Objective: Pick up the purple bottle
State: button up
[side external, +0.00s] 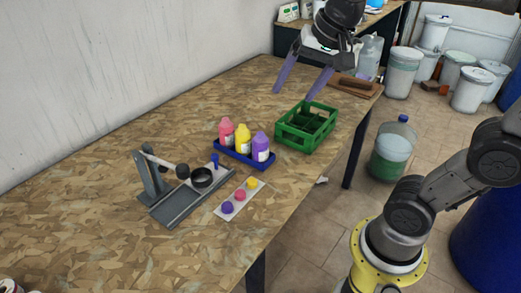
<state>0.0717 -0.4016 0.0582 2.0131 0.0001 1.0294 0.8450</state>
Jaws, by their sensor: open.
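The purple bottle (261,147) stands upright at the right end of a small blue tray (232,158). A yellow bottle (243,138) and a pink bottle (226,131) stand to its left in the same tray. My gripper (298,93) is open and empty, fingers pointing down, above the table behind and to the right of the bottles. In the picture its fingertips are above the green crate and apart from the purple bottle.
A green divided crate (289,143) stands right of the tray. A grey stand (172,204) and a white strip (232,212) with purple, pink and yellow caps lie in front. A brown board (342,89) lies at the far right.

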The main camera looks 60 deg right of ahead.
jog(key=w+d+f+m+g, duration=0.2)
jog(key=w+d+m, duration=0.25)
jog(key=w, duration=0.65)
jog(key=m+g, duration=0.3)
jog(key=m, duration=0.1)
send_over(260, 143)
jog(key=w+d, duration=0.1)
jog(key=w, duration=0.1)
notch_tip(260, 143, down, 15)
jog(key=f, duration=0.6)
jog(key=d+f, duration=0.1)
jog(key=f, duration=0.1)
jog(key=shift+s+f, duration=0.35)
jog(key=shift+f, duration=0.05)
jog(key=shift+a+f, duration=0.1)
jog(key=shift+f, duration=3.15)
jog(key=shift+c, duration=0.3)
grip_shut()
